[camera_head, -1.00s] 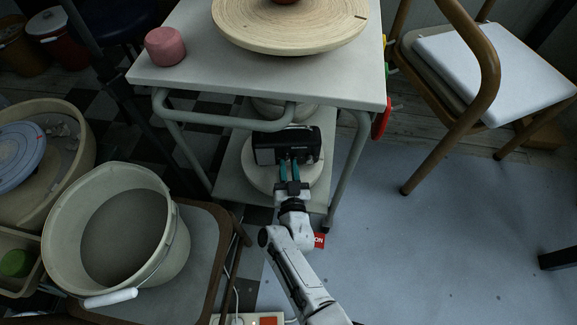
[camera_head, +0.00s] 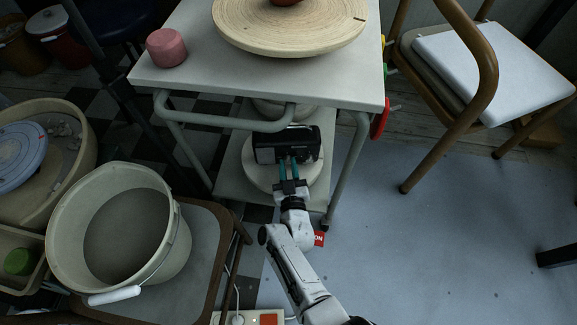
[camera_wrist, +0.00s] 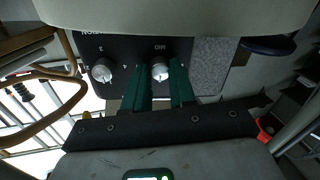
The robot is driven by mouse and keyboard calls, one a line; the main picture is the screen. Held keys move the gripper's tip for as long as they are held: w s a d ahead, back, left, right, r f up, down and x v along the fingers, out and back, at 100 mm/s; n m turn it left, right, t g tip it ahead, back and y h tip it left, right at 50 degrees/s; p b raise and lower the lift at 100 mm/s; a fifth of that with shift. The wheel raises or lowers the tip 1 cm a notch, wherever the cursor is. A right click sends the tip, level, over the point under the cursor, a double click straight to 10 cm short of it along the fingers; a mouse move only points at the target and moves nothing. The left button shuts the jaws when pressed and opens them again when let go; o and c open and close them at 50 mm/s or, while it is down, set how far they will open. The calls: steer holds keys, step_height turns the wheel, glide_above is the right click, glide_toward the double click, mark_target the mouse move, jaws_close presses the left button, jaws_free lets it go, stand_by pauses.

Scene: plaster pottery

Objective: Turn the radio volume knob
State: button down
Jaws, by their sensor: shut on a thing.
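The black radio (camera_head: 284,144) stands on a round pale disc (camera_head: 259,176) on the lower shelf of a small table. In the wrist view the radio's dark front (camera_wrist: 122,51) shows two silver knobs. One knob (camera_wrist: 102,71) is at the left, clear of my fingers. The other knob (camera_wrist: 160,71) sits between my green fingertips. My gripper (camera_head: 289,165) reaches the radio's front from below; in the wrist view its fingers (camera_wrist: 162,80) are shut on this right knob. I cannot read which knob is marked for volume.
The white tabletop (camera_head: 240,72) overhangs the radio, with a wooden wheel (camera_head: 290,38) and a pink block (camera_head: 165,47) on it. Table legs flank the shelf. A large bucket (camera_head: 118,240) stands left, a chair (camera_head: 490,90) right. Grey floor lies clear at lower right.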

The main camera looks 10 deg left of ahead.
steer(key=shift+f, duration=0.15)
steer(key=c, duration=0.9)
jaws_free()
steer(key=p+v, duration=0.5)
steer(key=v, duration=0.6)
steer(key=shift+p, duration=0.3)
steer(key=shift+w, duration=0.1)
